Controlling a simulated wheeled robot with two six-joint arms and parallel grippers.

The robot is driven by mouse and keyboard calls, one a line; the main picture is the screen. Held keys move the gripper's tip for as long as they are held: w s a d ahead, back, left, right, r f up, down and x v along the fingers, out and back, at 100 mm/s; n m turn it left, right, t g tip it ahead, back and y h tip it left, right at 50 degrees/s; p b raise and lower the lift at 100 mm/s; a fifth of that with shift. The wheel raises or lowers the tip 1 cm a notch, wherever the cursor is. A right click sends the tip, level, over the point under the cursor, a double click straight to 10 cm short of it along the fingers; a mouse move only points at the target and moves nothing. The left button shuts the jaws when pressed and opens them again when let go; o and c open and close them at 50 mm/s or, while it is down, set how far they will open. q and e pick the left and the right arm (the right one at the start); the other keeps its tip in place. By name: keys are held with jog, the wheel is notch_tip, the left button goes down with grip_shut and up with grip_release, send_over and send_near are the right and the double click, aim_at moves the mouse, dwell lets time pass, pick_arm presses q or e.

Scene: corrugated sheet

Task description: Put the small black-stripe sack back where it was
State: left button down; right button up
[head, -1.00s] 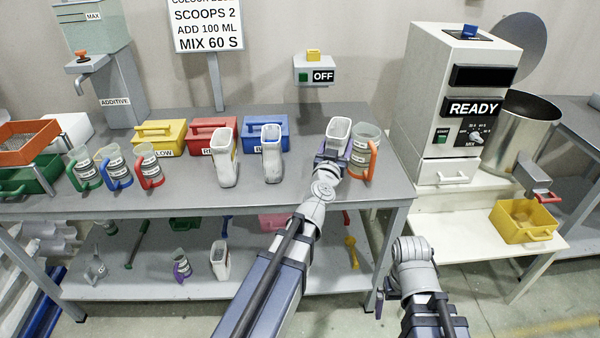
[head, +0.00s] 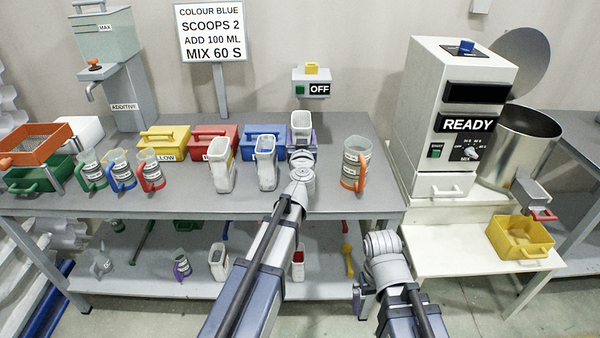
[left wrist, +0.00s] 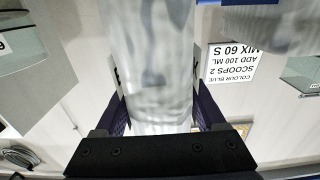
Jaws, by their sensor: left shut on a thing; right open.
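My left gripper (head: 301,143) is shut on a small pale open-topped sack (head: 302,124), held upright at the back of the grey table, in front of the wall. The sack also fills the middle of the left wrist view (left wrist: 152,70), between the fingers; no black stripe can be made out on it. Two similar pale sacks stand on the table to its left, one (head: 221,164) with a dark marking near its top and one (head: 265,162) with blue at its top. My right gripper (head: 362,300) is open and empty, low in front of the table.
An orange-handled jug (head: 354,168) stands right of my left arm. Blue (head: 265,137), red and yellow bins line the table's back. Table (head: 335,195) is clear between my arm and the jug. A lower shelf (head: 135,275) holds sacks and tools. The READY machine (head: 455,130) stands right.

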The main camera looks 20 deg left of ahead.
pick_arm(q)
notch_tip(320, 180, down, 6)
jog(key=b, duration=0.4)
jog(key=shift+r+b, duration=0.2)
jog(key=shift+b, duration=0.15)
notch_tip(320, 180, down, 4)
jog(key=b, duration=0.3)
jog(key=shift+r+b, duration=0.2)
jog(key=shift+b, duration=0.15)
jog(key=shift+f, duration=0.15)
grip_release()
